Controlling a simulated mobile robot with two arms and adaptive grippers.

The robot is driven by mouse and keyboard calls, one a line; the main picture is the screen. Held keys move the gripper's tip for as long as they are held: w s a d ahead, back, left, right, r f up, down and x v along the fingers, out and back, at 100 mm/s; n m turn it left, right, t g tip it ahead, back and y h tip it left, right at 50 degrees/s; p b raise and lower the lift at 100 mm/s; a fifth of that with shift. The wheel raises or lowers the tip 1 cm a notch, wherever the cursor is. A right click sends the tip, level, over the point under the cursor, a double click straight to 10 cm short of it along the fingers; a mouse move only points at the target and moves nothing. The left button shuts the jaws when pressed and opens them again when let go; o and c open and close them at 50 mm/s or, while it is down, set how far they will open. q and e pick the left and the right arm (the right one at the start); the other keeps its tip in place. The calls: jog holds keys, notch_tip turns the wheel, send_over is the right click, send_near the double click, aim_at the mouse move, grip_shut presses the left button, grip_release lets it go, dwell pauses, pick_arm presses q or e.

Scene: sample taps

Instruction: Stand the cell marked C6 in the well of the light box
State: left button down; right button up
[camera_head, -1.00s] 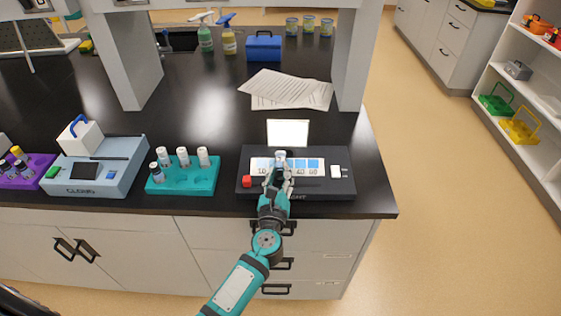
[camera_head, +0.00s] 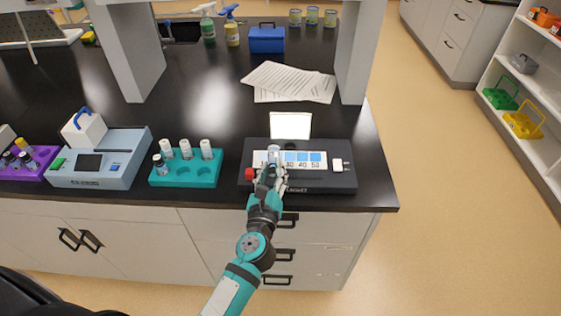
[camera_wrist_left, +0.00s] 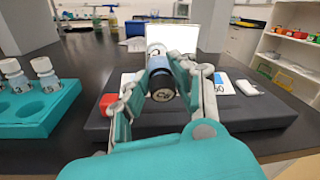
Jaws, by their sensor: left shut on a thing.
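My left gripper (camera_head: 272,171) is shut on a small vial-like cell (camera_head: 273,150) with a pale body and a dark cap. In the left wrist view the cell (camera_wrist_left: 158,62) tilts between the fingers, its dark end facing the camera with a mark that looks like C6. It is held over the left part of the dark light box (camera_head: 322,181), which has a lit white panel (camera_head: 290,125) behind and a blue numbered scale (camera_head: 304,157). The well is hidden behind the gripper and cell. My right gripper is not in view.
Left of the light box, a teal rack (camera_head: 186,176) holds several white-capped cells. A blue-grey device (camera_head: 125,155) and a purple rack (camera_head: 38,160) stand further left. A red knob (camera_head: 249,174) is close beside the gripper. Papers (camera_head: 290,82) lie behind.

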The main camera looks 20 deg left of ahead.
pick_arm(q)
jog(key=s+r+m+h+b, duration=0.2)
jog(key=s+r+h, duration=0.1)
jog(key=s, duration=1.3)
jog(key=shift+s+a+r, duration=0.2)
jog(key=shift+a+r, duration=0.25)
jog(key=shift+r, duration=0.05)
